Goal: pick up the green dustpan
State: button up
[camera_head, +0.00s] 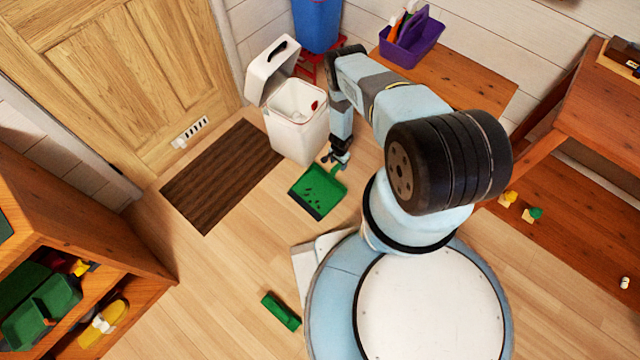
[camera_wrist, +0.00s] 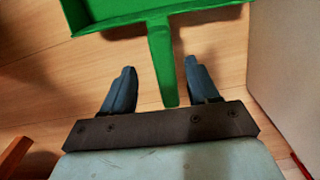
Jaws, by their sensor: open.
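The green dustpan (camera_head: 317,191) lies on the wooden floor beside the white bin, with small dark bits in its pan. Its handle points toward the bin and my arm. My gripper (camera_head: 336,158) is low at the handle end. In the wrist view my gripper (camera_wrist: 160,88) is open, with one dark finger on each side of the green handle of the dustpan (camera_wrist: 162,55). Gaps show between the handle and both fingers. The pan lies beyond the fingertips, partly cut off by the top edge. I cannot tell the exact height of the fingers over the handle.
The white bin (camera_head: 298,135) stands open close to my gripper; its side (camera_wrist: 290,70) fills the wrist view's right. A brown mat (camera_head: 222,175) lies left of the dustpan. A green brush-like object (camera_head: 281,311) lies nearer. A purple caddy (camera_head: 412,40) sits on a wooden surface behind.

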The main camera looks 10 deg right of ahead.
aim_at(337, 167)
jog(key=shift+w+a+f, duration=0.1)
jog(key=shift+a+f, duration=0.05)
jog(key=shift+f, duration=0.85)
jog(key=shift+a+f, duration=0.1)
jog(key=shift+f, duration=0.85)
jog(key=shift+c, duration=0.3)
grip_shut()
